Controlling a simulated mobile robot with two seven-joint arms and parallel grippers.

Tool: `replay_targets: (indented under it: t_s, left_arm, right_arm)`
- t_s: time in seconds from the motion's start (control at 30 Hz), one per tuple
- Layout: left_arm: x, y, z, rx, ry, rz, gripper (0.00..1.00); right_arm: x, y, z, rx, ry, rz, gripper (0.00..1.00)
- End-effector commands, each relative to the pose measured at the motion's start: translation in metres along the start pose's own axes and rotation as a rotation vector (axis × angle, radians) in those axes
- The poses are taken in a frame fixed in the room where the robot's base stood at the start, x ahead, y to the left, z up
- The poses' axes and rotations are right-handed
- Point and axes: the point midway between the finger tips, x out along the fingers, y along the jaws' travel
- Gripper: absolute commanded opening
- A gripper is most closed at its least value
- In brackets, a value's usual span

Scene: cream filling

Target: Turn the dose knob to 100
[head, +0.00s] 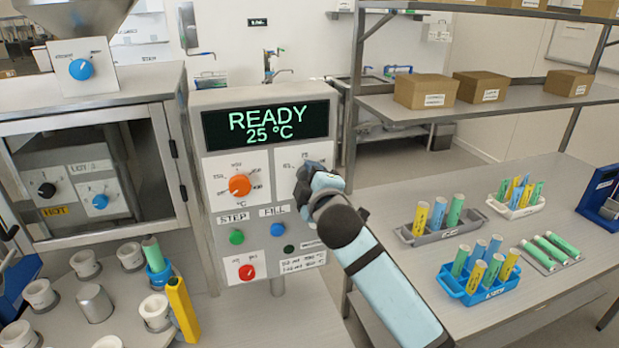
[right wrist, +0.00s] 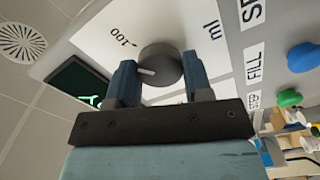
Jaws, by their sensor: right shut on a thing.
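The dose knob (right wrist: 162,62) is a dark grey round knob on a white dial plate (right wrist: 98,43), seen in the right wrist view. The plate bears "100" and "ml". A short white pointer line on the knob points left in that view, towards one finger, and the "100" mark lies up and to the left. My right gripper (right wrist: 157,72) is shut on the knob, one blue finger on each side. In the head view my right gripper (head: 318,180) covers the knob on the control panel (head: 205,120). My left gripper is not in view.
The display (head: 265,125) reads READY 25 °C. An orange temperature knob (head: 240,185) sits left of my right gripper. Tube racks (head: 480,285) stand on the right table.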

Motion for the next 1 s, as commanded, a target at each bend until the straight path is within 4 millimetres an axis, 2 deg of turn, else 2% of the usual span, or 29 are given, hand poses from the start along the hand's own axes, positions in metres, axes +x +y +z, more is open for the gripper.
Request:
replay_targets:
  t_s: [0.4, 0.9, 0.93, 1.0]
  left_arm:
    - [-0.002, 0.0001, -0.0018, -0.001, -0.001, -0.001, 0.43]
    - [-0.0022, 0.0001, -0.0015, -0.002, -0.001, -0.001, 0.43]
    - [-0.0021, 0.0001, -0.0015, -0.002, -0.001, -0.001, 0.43]
    - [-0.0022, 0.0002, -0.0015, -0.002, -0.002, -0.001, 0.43]
  right_arm:
    - [0.0002, 0.001, -0.0003, 0.163, 0.0, 0.001, 0.23]
    - [0.0002, 0.0012, -0.0003, 0.179, 0.001, 0.002, 0.23]
    - [0.0002, 0.0012, -0.0003, 0.179, 0.001, 0.002, 0.51]
    - [0.0002, 0.0011, -0.0003, 0.178, 0.001, 0.002, 0.67]
